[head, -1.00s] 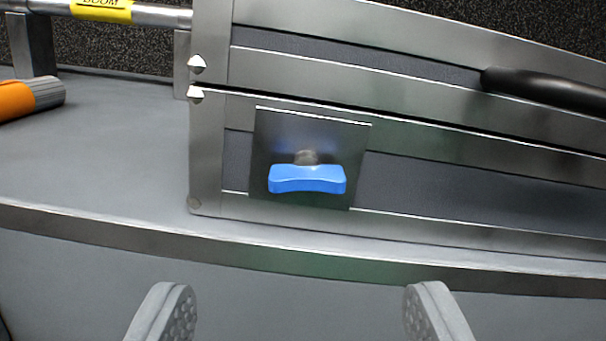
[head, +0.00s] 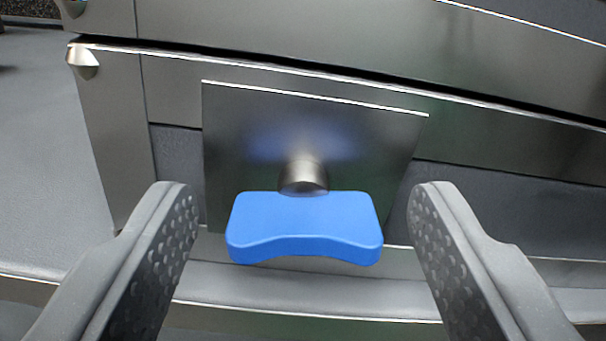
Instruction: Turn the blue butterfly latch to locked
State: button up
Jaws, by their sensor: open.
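The blue butterfly latch (head: 303,222) lies horizontal in the picture, on a short metal stem (head: 303,176). The stem comes out of a square dark metal plate (head: 310,115) on the front of a metal-edged case (head: 110,130). My gripper (head: 303,215) is open, one finger to the left of the latch and one to the right. There is a gap between each fingertip and the latch end. I cannot tell whether the fingertips are level with the latch in depth.
The grey shelf (head: 35,150) lies clear to the left of the case. Its metal front edge (head: 300,322) runs below the latch. Rounded metal corner pieces (head: 84,62) sit at the case's left corner.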

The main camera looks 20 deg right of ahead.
jog(key=shift+w, duration=0.2)
jog(key=c, duration=1)
jog(key=shift+m+p, duration=0.4)
jog(key=shift+m, duration=0.6)
jog(key=o, duration=1)
jog(key=shift+s, duration=0.1)
